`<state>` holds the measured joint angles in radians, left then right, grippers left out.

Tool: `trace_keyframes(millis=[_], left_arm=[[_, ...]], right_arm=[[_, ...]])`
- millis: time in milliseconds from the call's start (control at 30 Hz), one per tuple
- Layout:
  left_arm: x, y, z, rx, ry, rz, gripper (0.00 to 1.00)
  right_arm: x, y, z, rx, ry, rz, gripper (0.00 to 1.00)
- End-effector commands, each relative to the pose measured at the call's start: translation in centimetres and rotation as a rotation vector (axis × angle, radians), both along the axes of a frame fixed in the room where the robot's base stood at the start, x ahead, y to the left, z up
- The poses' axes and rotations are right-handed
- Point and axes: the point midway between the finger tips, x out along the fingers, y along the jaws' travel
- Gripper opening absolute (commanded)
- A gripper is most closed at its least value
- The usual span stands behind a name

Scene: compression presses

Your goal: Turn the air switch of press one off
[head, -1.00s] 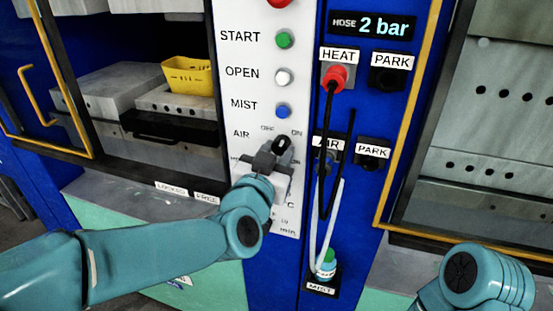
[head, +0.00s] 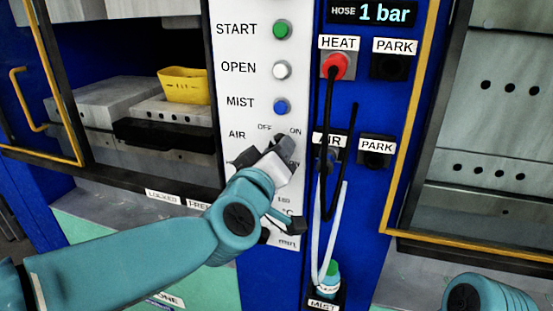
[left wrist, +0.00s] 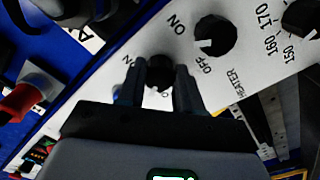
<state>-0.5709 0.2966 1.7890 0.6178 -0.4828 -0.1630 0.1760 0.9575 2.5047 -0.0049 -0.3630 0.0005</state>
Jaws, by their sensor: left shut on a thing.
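The air switch is a black knob (left wrist: 160,71) on press one's white panel (head: 239,90), between its OFF and ON marks; my gripper mostly covers it in the head view. My left gripper (head: 279,148) is at the AIR row and tilted. In the left wrist view its two dark fingers (left wrist: 160,88) stand on either side of the knob, shut on it. Which mark the knob points to is hard to tell. My right gripper is out of view; only part of my right arm shows at the lower right.
The hose display (head: 374,12) reads 1 bar. A red plug (head: 336,66) with a black hose sits in HEAT, right of the panel. The heater knob (left wrist: 215,34) is close beside my left fingers. A yellow bin (head: 184,86) stands in the left press.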

Motion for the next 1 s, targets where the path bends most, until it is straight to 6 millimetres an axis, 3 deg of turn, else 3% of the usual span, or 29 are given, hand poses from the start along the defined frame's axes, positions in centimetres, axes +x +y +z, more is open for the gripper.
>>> trace_keyframes(millis=[767,800,833,867,1000], left_arm=[[0.01,0.13,0.24,-0.097,0.027,0.004,0.04],[0.01,0.13,0.24,-0.097,0.027,0.004,0.45],[0.02,0.12,0.23,-0.097,0.027,0.004,0.54],[0.01,0.1,0.21,-0.096,0.027,0.003,0.6],[0.01,0.07,0.14,-0.095,0.029,0.002,0.6]], right_arm=[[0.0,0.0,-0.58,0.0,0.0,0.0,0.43],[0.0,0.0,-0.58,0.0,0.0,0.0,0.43],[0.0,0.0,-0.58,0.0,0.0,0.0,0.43],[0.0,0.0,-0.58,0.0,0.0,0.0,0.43],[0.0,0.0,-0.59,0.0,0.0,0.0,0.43]])
